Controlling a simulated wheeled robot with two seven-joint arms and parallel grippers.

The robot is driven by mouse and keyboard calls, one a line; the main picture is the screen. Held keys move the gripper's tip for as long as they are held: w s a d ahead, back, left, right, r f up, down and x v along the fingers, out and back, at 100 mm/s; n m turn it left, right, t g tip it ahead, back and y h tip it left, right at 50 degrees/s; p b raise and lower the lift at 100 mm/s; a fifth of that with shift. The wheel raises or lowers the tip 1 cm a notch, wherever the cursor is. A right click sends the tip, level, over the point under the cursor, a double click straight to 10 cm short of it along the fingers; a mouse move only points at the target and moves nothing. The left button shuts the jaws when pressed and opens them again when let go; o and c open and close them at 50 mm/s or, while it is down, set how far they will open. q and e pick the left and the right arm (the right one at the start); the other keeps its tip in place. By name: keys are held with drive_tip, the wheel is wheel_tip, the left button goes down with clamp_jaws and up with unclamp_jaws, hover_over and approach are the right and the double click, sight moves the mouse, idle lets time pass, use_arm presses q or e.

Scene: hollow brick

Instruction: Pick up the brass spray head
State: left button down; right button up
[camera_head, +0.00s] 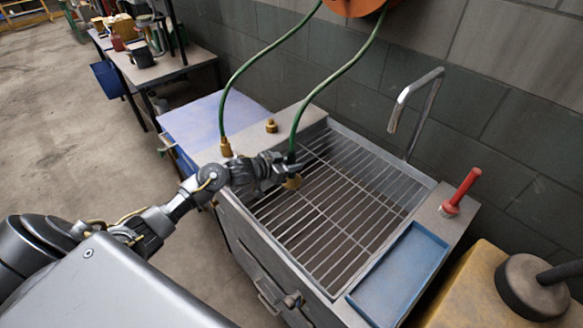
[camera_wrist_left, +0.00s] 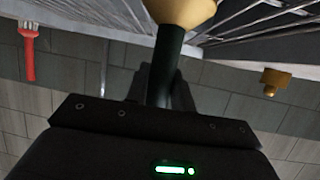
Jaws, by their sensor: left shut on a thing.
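A brass spray head (camera_head: 292,182) hangs at the end of a green hose (camera_head: 320,88), over the near left part of the sink's grate. It shows large at the top of the left wrist view (camera_wrist_left: 180,10), with the dark green hose (camera_wrist_left: 167,65) running from it to my fingers. My left gripper (camera_head: 286,168) is shut on this hose, just above the brass head. The fingertips are partly hidden by the hose. A second green hose (camera_head: 240,75) ends in another brass piece (camera_head: 226,148) behind my left wrist. My right gripper is not in view.
The sink (camera_head: 425,185) has a wire grate (camera_head: 340,205). A small brass fitting (camera_head: 271,126) stands on its left ledge. A curved faucet (camera_head: 415,98) rises behind. An orange reel (camera_head: 355,6) hangs above.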

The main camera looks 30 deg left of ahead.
sight(290, 156)
use_arm(q)
drive_tip(key=shift+r, duration=0.35)
drive_tip(key=r, duration=0.1)
drive_tip(key=r+b, duration=0.1)
drive_tip(key=shift+s+a+r, duration=0.15)
drive_tip(key=shift+a+r, duration=0.1)
drive_tip(key=shift+r, duration=0.1)
drive_tip(key=s+a+r+b, duration=0.2)
drive_tip(key=s+a+r, duration=0.6)
drive_tip(key=s+r, duration=0.1)
drive_tip(key=shift+v, duration=0.75)
